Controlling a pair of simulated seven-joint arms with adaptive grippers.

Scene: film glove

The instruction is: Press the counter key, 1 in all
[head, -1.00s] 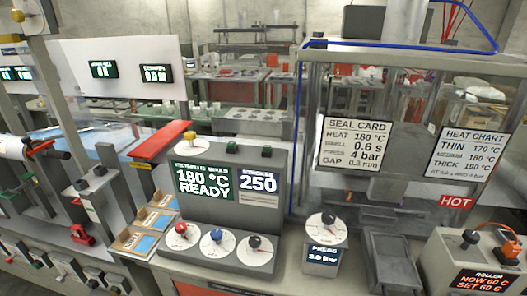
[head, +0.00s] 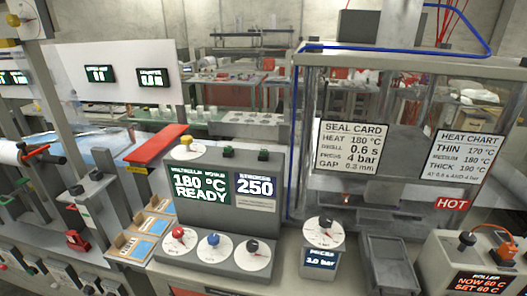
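A grey console (head: 215,222) stands in the middle of the head view. Its green screen (head: 203,188) reads 180 °C READY, and the counter display (head: 256,186) beside it reads 250. On the console's top edge are a yellow knob (head: 186,139), a dark green key (head: 228,153) and another dark key (head: 263,155) above the counter display. I cannot tell from any label which is the counter key. Three dials with red (head: 178,233), blue (head: 213,239) and black (head: 252,246) knobs sit on its lower front. Neither of my grippers is in view.
A press behind clear panels (head: 400,100) stands to the right, with a seal card (head: 352,148), a heat chart (head: 466,158) and a HOT sign (head: 453,204). A pressure dial (head: 325,232) and a roller unit (head: 470,262) stand in front. A red bar (head: 158,143) lies left of the console.

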